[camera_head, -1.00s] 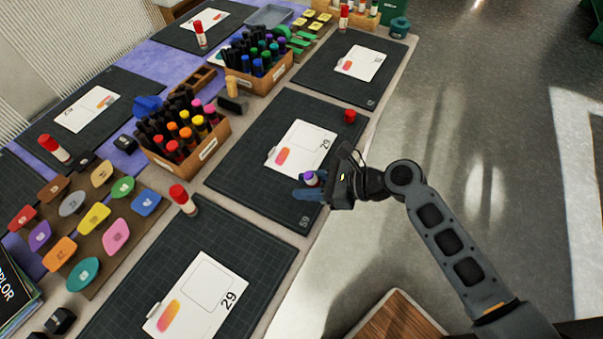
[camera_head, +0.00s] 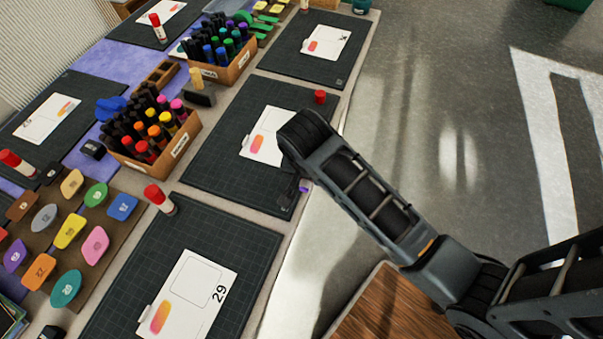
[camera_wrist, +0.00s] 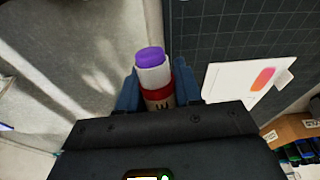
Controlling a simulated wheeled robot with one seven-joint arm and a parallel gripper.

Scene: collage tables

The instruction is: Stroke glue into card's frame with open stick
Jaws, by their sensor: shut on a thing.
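My gripper (camera_wrist: 158,92) is shut on an open glue stick (camera_wrist: 153,75) with a purple tip, a white body and a red band. The white card (camera_head: 262,140) lies on the middle dark mat, partly hidden by my arm. The card also shows in the wrist view (camera_wrist: 238,78), to the right of the stick and apart from it. A red cap (camera_head: 320,97) stands on the same mat, near its far right corner.
Another card (camera_head: 205,287) lies on the near mat (camera_head: 237,245), with a capped glue stick (camera_head: 160,199) at its top left. A crate of markers (camera_head: 185,149) stands left of the middle mat. Open floor lies to the right.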

